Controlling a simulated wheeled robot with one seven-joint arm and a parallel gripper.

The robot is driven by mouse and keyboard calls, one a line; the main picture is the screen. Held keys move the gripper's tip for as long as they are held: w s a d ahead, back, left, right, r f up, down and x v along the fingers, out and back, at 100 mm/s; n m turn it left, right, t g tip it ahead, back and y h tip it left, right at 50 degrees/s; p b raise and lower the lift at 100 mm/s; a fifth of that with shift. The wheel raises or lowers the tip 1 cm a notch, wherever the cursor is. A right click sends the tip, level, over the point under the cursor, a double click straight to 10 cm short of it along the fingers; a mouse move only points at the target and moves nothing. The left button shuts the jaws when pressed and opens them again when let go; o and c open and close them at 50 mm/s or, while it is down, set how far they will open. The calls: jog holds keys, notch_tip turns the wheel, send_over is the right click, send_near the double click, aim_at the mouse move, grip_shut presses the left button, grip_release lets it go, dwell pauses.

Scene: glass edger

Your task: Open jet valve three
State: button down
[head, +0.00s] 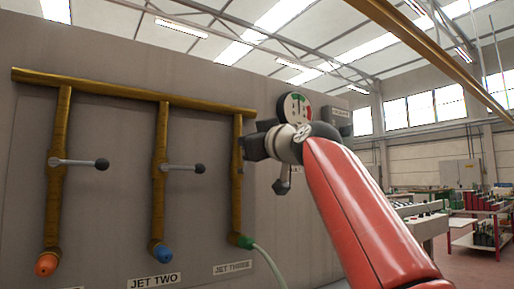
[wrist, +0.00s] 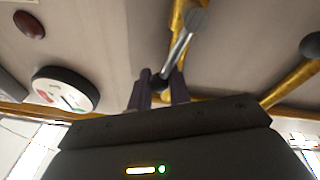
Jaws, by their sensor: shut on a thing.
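Jet valve three is on the rightmost brass pipe (head: 237,190), above the green nozzle (head: 244,242) and the "JET THREE" label (head: 232,267). In the head view my gripper (head: 246,147) is at this pipe and hides the valve's lever. In the wrist view the silver lever (wrist: 182,45) runs from the brass pipe down to between my fingers (wrist: 159,90). My gripper is shut on the lever near its dark end, which the fingers partly cover. The lever's exact angle to the pipe is hard to tell.
Two similar levers, on jet one (head: 75,162) and jet two (head: 183,168), stick out sideways to the right. A brass manifold (head: 130,90) crosses above. A round gauge (head: 295,108) is on the panel beyond my wrist. A pale hose (head: 268,262) leaves the green nozzle.

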jog(key=shift+s+a+n+g+y, duration=0.15)
jog(key=shift+s+a+n+y, duration=0.15)
jog(key=shift+n, duration=0.6)
jog(key=shift+s+a+n+g+y, duration=0.15)
jog(key=shift+a+n, duration=0.25)
jog(key=shift+n, duration=0.5)
jog(key=c, duration=1.4)
grip_release()
jog(key=shift+o, duration=0.2)
jog(key=b+v, duration=0.5)
jog(key=v, duration=0.2)
jog(key=shift+s+d, duration=0.2)
jog(key=shift+s, duration=0.15)
